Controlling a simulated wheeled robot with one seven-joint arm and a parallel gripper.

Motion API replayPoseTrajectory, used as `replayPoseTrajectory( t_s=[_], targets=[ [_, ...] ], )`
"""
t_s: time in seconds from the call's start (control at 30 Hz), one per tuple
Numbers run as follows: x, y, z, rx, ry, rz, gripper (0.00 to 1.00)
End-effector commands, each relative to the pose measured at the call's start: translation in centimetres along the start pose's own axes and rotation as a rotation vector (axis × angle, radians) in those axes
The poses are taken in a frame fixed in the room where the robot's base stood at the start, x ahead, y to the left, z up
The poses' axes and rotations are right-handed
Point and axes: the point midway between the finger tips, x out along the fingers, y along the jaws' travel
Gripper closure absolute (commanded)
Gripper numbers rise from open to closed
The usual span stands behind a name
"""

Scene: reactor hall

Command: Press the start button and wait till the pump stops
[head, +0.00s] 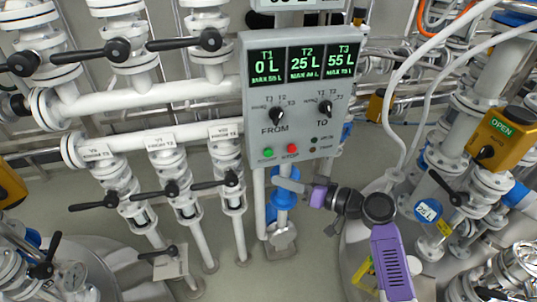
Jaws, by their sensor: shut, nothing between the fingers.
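A grey control panel (250,125) stands at the middle of the head view. A green button (268,153) sits at its lower left, with a red button (292,149) to its right; the small labels under them are blurred. The displays read T1 0 L (268,66), T2 25 L (306,62) and T3 55 L (343,58). My gripper (279,183) is shut and empty, just below the panel's lower edge, under the two buttons and apart from them.
The panel has a FROM knob (277,115) and a TO knob (325,108). White pipes with black-handled valves (118,50) fill the left. A yellow box marked OPEN (500,135) and white hoses (405,75) are at right.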

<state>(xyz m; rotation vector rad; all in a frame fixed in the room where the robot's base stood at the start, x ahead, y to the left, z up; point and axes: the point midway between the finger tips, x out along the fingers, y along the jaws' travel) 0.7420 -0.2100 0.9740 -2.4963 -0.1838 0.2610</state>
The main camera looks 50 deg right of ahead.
Motion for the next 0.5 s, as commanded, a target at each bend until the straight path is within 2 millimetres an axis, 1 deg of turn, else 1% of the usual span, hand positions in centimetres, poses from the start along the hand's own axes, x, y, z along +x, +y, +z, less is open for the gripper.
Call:
replayPoseTrajectory(
  t_s=[0.03,0.3,0.5],
  targets=[
    [0.5,0.3,-0.5,-0.001,0.001,-0.001,1.0],
    [3.0,2.1,-2.3,-0.001,0.001,-0.001,1.0],
    [4.4,3.2,-3.1,-0.002,0.0,0.0,1.0]
  ],
)
